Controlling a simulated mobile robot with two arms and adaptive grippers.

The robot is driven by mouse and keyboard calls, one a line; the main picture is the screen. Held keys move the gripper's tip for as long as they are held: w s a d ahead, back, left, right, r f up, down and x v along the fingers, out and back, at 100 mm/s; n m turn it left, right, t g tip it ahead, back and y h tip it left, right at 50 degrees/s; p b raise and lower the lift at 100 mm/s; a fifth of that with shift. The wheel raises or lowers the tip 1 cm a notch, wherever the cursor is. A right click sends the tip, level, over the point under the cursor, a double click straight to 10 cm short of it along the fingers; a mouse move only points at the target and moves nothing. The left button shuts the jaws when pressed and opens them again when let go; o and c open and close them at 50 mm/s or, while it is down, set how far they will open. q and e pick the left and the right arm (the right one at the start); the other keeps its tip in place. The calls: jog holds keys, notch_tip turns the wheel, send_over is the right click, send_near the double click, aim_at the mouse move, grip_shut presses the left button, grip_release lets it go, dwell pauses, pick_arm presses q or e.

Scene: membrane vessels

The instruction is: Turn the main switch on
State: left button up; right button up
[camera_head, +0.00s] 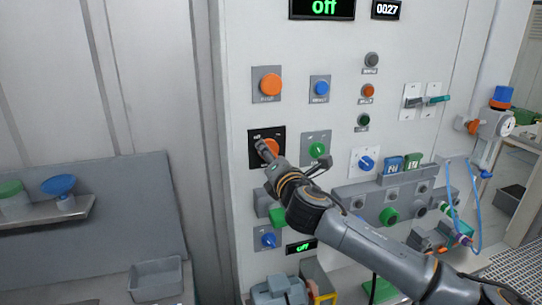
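The main switch appears to be the orange rotary knob (271,146) on a black plate with small lettering, left of centre on the light panel (235,60). My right arm reaches in from the lower right. My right gripper (293,154) is at this switch with its fingers spread apart. One dark finger lies across the orange knob and hides part of it; the other points right, below the green knob. I cannot tell whether the finger touches the knob. The top display (323,8) reads "off" in green. My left gripper is not in view.
Near the switch are an orange button (271,83), a blue button (320,88), a green knob (317,149) and a blue knob (366,163). A small lower display (301,247) also reads "off". A grey shelf (45,215) with containers stands left. Valves and tubing crowd the right.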

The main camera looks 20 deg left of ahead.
jog(key=shift+c, duration=1.1)
jog(key=shift+m, duration=0.3)
jog(key=shift+r+m+b, duration=0.15)
jog(key=shift+m+b, duration=0.6)
jog(key=shift+m, duration=3.1)
jog(key=shift+r+m+b, duration=0.1)
jog(key=shift+m+b, duration=0.65)
jog(key=shift+m, duration=3.1)
jog(key=o, duration=1.2)
jog(key=shift+c, duration=0.2)
